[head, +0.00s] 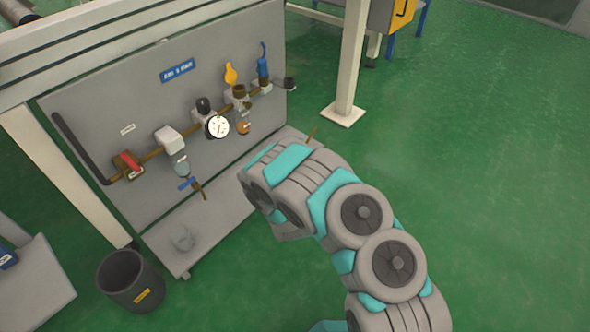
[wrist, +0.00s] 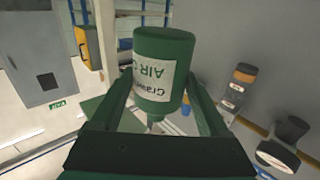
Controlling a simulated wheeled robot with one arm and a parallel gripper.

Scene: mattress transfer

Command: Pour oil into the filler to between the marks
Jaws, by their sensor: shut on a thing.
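In the wrist view my gripper (wrist: 163,103) is shut on a green oil bottle (wrist: 165,52). The bottle's white label reads upside down, and its narrow end points toward the gripper's palm. In the head view the gripper and bottle are hidden behind my arm. The lubricator (head: 240,91), with a brown top opening and an amber bowl (head: 243,127), sits on the pipe at the right part of the grey panel. A yellow piece (head: 231,74) stands above it. The bowl's oil level and marks are too small to read. The bottle appears apart from the panel fittings.
A grey bin (head: 129,281) stands at lower left. A white post (head: 351,60) rises behind. Green floor at right is clear.

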